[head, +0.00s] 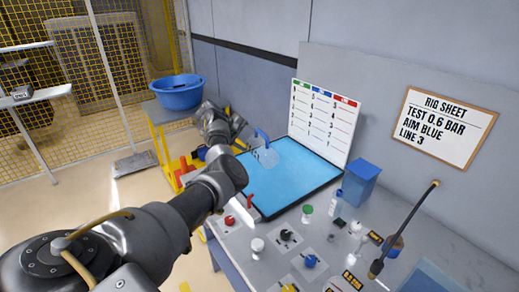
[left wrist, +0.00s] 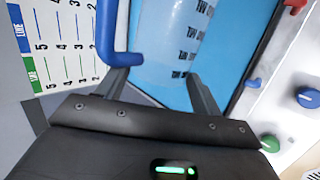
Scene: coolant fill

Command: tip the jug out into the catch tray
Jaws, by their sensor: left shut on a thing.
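The blue tray surface (left wrist: 228,50) lies behind. The exact grip is partly hidden, and I cannot tell how much liquid the jug holds. My right gripper is out of view.
A scale board (head: 325,118) stands behind the tray. A blue tub (head: 178,93) rests on a stand at left.

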